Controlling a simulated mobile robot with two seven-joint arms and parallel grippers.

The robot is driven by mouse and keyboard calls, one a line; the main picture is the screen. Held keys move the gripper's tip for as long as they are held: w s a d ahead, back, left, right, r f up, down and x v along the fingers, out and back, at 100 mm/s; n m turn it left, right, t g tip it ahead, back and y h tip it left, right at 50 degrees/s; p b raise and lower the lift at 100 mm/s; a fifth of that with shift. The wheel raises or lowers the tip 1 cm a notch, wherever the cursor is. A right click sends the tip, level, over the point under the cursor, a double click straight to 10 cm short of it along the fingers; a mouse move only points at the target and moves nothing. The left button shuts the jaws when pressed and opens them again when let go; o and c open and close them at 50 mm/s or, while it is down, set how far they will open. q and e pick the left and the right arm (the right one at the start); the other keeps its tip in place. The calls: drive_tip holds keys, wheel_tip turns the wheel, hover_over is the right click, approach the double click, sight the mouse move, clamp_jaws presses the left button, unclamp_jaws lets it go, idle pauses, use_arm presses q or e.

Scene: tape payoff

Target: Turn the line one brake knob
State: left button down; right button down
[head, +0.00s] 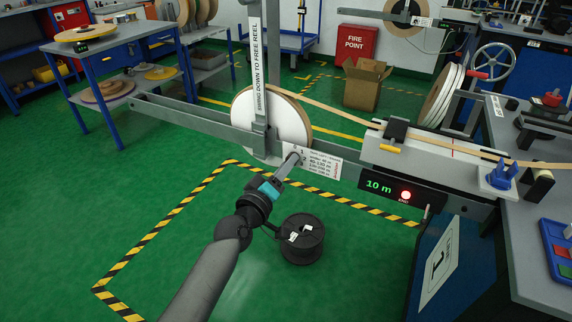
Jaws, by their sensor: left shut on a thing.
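My left gripper (294,158) reaches up from the bottom of the view to the grey rail, just below the white reel. It is shut on the line one brake knob, which its fingers almost wholly hide, so I cannot tell how far the knob is turned. A white label plate (322,167) with a "1" and several lines of small print sits on the rail beside the fingertips. The white-sided reel (292,122) hangs behind the rail, with tan tape (335,113) running off it to the right. My right gripper is not in view.
An upright bar marked "SWING DOWN TO FREE REEL" (257,70) crosses the reel. A display (379,186) reads 10 m beside a lit red button (406,195). A black spool (302,239) stands on the green floor. A cardboard box (362,90) stands behind.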

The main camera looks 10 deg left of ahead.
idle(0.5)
use_arm(q)
drive_tip(key=c, duration=0.6)
unclamp_jaws()
drive_tip(key=shift+s, duration=0.1)
drive_tip(key=p+v, duration=0.3)
drive_tip(key=v, duration=1.2)
drive_tip(key=shift+p, duration=0.3)
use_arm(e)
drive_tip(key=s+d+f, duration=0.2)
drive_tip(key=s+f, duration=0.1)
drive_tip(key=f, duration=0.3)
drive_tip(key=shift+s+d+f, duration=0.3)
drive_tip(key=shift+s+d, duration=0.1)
